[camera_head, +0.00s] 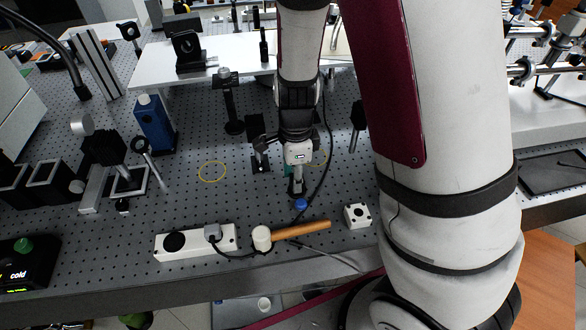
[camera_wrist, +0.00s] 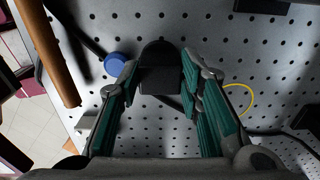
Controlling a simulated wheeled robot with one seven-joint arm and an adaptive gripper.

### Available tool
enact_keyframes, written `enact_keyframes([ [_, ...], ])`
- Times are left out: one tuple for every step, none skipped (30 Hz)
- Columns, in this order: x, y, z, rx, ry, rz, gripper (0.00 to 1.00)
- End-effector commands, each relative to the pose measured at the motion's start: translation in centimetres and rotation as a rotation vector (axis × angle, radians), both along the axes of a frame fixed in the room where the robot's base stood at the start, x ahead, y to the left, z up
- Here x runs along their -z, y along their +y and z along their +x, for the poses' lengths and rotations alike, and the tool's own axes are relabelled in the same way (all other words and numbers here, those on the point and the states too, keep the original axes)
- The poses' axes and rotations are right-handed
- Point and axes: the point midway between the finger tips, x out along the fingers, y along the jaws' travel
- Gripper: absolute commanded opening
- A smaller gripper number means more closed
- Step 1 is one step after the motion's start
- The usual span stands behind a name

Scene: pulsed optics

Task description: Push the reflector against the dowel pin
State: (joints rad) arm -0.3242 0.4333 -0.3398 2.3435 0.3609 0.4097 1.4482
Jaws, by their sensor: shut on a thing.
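My gripper (camera_head: 297,172) is low over the perforated optics table. In the wrist view its teal-padded fingers (camera_wrist: 160,72) are on both sides of a black block with a rounded far end (camera_wrist: 159,78), which looks like the reflector. The fingers are shut on it near their tips. In the head view a dark mount (camera_head: 296,187) shows just below the gripper; the fingers partly hide it. The block's optical face is not visible. I cannot make out the dowel pin in either view, nor whether the block touches it.
A blue-capped item (camera_head: 301,204) stands close in front of the gripper; it also shows in the wrist view (camera_wrist: 115,62). A mallet (camera_head: 303,230), a power strip (camera_head: 190,243) and a white block (camera_head: 357,216) lie near the front edge.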

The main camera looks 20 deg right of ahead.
Motion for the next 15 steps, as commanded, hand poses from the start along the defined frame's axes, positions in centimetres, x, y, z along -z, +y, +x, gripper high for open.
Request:
enact_keyframes([
  [0.08,0.03,-0.3,0.0,0.005,0.0,0.0],
  [0.08,0.04,-0.36,0.0,0.005,0.0,0.0],
  [0.08,0.05,-0.44,0.0,0.005,0.0,0.0],
  [0.09,0.06,-0.5,0.0,0.005,0.0,0.0],
  [0.09,0.07,-0.55,-0.001,0.005,0.0,0.0],
  [0.09,0.08,-0.63,-0.001,0.006,0.0,0.0],
  [0.09,0.09,-0.67,-0.001,0.006,0.0,0.0],
  [0.09,0.11,-0.73,-0.001,0.006,0.0,0.0],
  [0.09,0.12,-0.81,-0.001,0.006,0.0,0.0],
  [0.09,0.13,-0.86,-0.001,0.006,0.0,0.0],
  [0.09,0.15,-0.92,-0.001,0.006,0.0,0.0],
  [0.09,0.17,-1.0,-0.001,0.007,0.0,0.0],
  [0.09,0.18,-1.05,-0.001,0.007,0.0,0.0],
  [0.09,0.18,-1.11,-0.001,0.007,0.0,0.0],
  [0.09,0.2,-1.17,-0.002,0.007,0.0,0.0],
])
